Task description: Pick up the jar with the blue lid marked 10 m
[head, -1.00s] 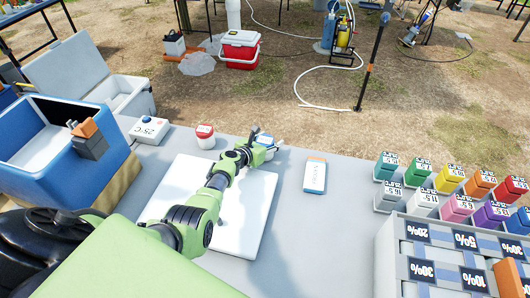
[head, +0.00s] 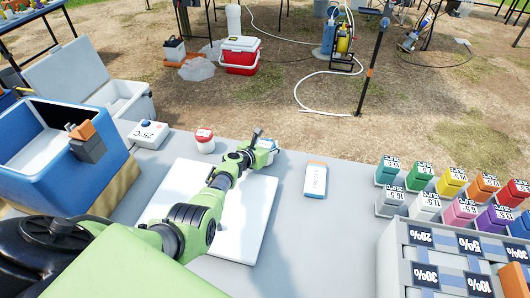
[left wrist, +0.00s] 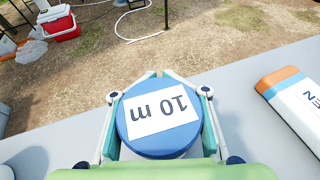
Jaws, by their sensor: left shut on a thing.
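The jar with the blue lid (head: 268,144) is at the far edge of the grey table, just beyond the white board, and mostly hidden behind my gripper in the head view. In the left wrist view its round blue lid (left wrist: 160,145) fills the middle, with a white label reading 10 m, upside down. My left gripper (head: 260,147) is shut on this jar, one finger on each side of the lid. I cannot tell whether the jar is clear of the table. My right gripper is not in view.
A red-lidded jar (head: 204,140) stands to the left. A white and orange-ended box (head: 315,180) lies to the right. The white board (head: 255,225) lies below my arm. Coloured blocks (head: 455,180) and a grey rack (head: 400,285) fill the right side.

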